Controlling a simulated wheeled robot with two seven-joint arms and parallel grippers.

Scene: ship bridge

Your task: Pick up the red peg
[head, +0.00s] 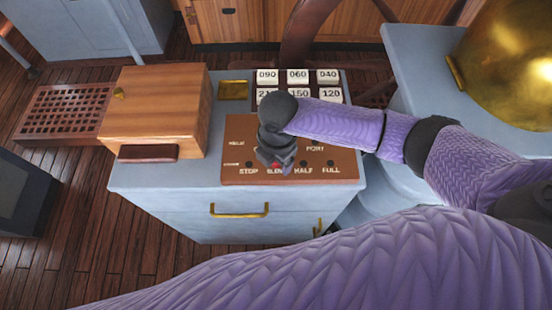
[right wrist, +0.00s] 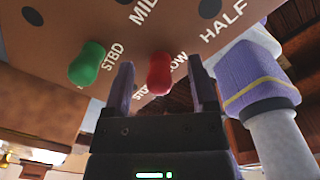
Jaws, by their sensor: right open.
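The brown peg board (head: 340,165) lies on top of the blue-grey cabinet, with holes and labels including STOP, HALF and FULL. My right gripper (head: 277,166) is pointed down over the board near the SLOW label, and its wrist hides part of the board. A bit of red shows at its fingertips. In the right wrist view, the red peg (right wrist: 159,74) stands out from the board between the two open fingers of the gripper (right wrist: 162,62), with gaps beside it. A green peg (right wrist: 87,63) is left of the fingers. My left gripper is out of view.
A wooden box (head: 155,110) stands on the cabinet, left of the board. Numbered white tiles (head: 299,94) sit in a dark tray behind the board. A brass plate (head: 233,90) lies beside them. A brass dome (head: 505,65) is on the right.

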